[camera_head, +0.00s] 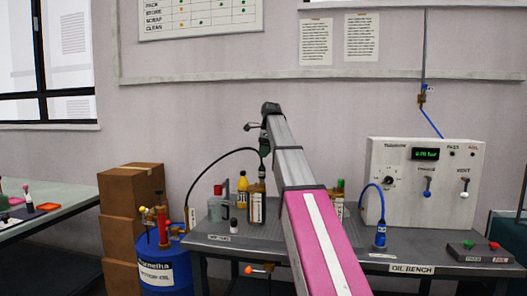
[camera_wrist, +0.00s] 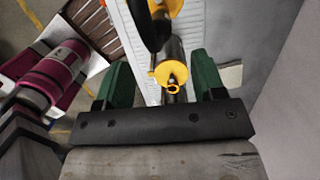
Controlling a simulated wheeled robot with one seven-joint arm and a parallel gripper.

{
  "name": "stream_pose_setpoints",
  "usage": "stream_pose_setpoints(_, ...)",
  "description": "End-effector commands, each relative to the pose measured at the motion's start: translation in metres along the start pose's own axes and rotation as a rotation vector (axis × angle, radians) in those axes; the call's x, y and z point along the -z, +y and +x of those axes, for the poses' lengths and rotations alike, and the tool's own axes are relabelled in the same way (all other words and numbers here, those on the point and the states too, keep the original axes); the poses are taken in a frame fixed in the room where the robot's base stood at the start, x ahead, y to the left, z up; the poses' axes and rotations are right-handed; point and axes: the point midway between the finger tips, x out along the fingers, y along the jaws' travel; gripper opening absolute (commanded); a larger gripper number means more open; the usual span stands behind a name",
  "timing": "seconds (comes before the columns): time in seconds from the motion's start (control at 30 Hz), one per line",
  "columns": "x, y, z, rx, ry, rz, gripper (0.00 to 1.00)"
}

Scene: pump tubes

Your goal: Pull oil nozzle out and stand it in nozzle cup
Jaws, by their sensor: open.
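The oil nozzle (camera_head: 262,171) hangs at the end of a black hose (camera_head: 215,158). It points down at a dark labelled cylinder (camera_head: 257,207) on the bench; how deep it sits is unclear. In the wrist view a yellow round part with a small ring (camera_wrist: 168,73), seemingly of the nozzle, shows between the green fingers. My gripper (camera_wrist: 163,70) is open, with a finger on each side and gaps visible. In the head view my gripper (camera_head: 264,148) is small, beside the hose end. A grey container (camera_head: 216,210) stands left of the cylinder; I cannot tell if it is the nozzle cup.
The dark bench (camera_head: 420,262) carries a white control panel (camera_head: 425,170), a blue nozzle (camera_head: 381,235) and a button box (camera_head: 478,251). A yellow bottle (camera_head: 242,184) stands behind. A blue drum (camera_head: 165,270) and boxes (camera_head: 130,205) stand left. My arm hides the bench's middle.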

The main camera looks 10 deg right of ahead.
Motion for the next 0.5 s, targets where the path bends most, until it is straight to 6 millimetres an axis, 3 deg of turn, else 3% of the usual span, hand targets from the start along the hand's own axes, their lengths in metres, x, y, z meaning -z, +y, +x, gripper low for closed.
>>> stream_pose_setpoints(0.17,0.001,0.001,0.018,-0.001,0.000,0.000,0.63)
stream_pose_setpoints(0.5,0.001,0.001,0.074,-0.001,0.000,-0.001,0.63)
